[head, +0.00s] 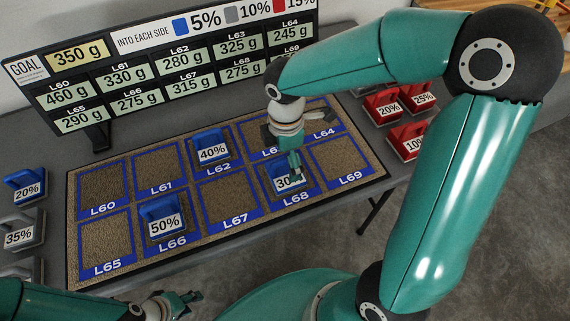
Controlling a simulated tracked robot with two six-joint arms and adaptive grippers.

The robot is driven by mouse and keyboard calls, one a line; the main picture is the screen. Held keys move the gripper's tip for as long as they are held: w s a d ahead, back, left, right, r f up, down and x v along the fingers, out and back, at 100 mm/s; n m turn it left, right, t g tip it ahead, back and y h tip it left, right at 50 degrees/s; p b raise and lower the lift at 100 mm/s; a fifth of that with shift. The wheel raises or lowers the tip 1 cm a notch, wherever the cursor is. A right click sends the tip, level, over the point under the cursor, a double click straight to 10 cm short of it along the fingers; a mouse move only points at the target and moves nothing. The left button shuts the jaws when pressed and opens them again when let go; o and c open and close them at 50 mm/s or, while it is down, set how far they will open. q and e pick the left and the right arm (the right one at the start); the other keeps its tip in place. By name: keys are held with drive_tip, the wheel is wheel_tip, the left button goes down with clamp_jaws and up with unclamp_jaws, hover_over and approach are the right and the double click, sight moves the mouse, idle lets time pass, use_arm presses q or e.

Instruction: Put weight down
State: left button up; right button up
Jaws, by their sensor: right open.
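A blue weight marked 30% (283,183) stands on square L68 of the mat (150,265). My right gripper (295,168) is open, with its fingers right at the top of this weight and covering part of it and its label. I cannot tell whether they touch it. A blue weight marked 40% (211,152) stands on L62 and a blue weight marked 50% (164,225) stands on L66. My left gripper (190,300) is low at the bottom edge, away from the mat; its jaw state is unclear.
A goal board (160,68) stands behind the mat, reading 350 g. Red weights (406,140) sit right of the mat, partly behind my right arm. A blue 20% weight (27,186) and grey weights (20,235) sit at the left. L60, L61, L65, L67 and L69 look bare.

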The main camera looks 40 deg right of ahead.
sight(285, 161)
wheel_tip(285, 161, up, 6)
drive_tip(key=shift+r+p, duration=0.15)
drive_tip(key=shift+p, duration=0.15)
idle(0.3)
